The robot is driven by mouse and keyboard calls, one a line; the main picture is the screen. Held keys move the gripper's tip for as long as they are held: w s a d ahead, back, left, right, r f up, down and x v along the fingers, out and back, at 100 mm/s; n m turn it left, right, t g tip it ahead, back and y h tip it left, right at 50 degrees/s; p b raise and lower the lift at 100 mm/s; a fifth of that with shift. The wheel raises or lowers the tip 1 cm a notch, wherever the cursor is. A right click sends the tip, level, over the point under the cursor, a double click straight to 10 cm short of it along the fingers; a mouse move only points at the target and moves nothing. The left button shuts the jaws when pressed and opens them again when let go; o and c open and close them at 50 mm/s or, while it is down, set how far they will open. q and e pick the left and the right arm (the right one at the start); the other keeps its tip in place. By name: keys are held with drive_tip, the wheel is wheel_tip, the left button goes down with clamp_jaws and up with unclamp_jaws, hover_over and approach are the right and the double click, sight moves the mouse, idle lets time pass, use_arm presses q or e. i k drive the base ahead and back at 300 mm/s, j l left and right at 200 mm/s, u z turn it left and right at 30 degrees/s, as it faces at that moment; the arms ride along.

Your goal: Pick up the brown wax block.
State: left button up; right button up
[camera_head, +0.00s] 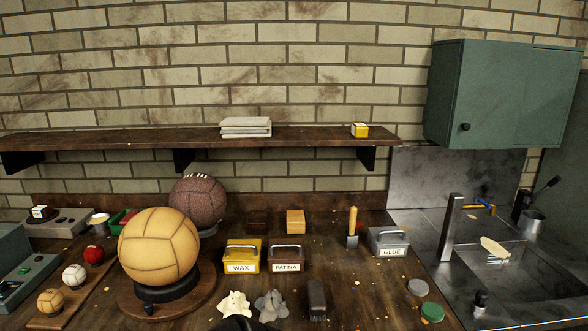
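Neither carries a readable label, so I cannot tell for sure which is the brown wax block. Neither of my grippers can be made out in this view.
A yellow WAX tin (241,257) and a brown PATINA tin (288,259) stand in front of the blocks. A large tan ball (159,246) is left, a GLUE tin (389,241) right. A shelf (320,137) hangs above. A dark curved shape (245,324) at the bottom edge is unclear.

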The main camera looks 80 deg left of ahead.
sight(37, 211)
drive_tip(key=u, duration=3.3)
